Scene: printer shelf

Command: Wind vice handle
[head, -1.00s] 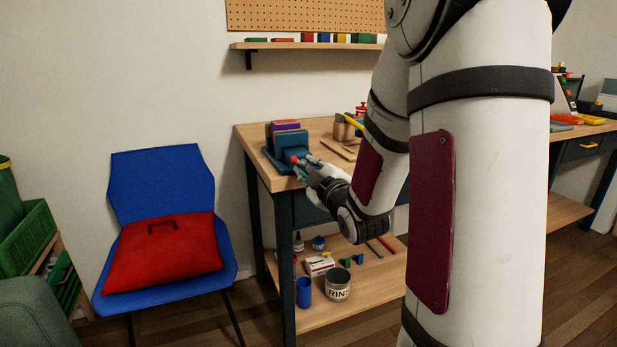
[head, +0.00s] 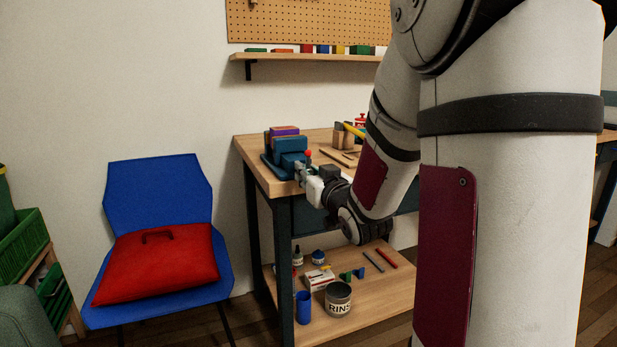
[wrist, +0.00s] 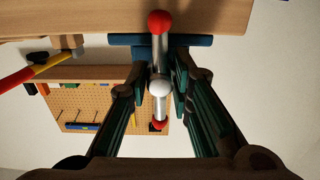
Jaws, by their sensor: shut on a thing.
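The blue vice (head: 291,145) stands on the near left corner of the wooden workbench, with a purple and orange piece (head: 284,131) at its top. Its handle is a silver bar with red ball ends. One red end (head: 308,153) shows just above my gripper (head: 300,174) in the head view. In the wrist view the handle (wrist: 158,55) runs up and down the picture through a round silver hub (wrist: 159,88). My gripper (wrist: 160,75) has a finger on each side of the bar and is shut on it. The exact contact is hard to see.
The workbench (head: 255,160) has a wooden block and flat wood pieces right of the vice. A lower shelf (head: 385,291) holds a can, a blue cup and small bottles. A blue chair (head: 158,185) with a red cushion stands to the left.

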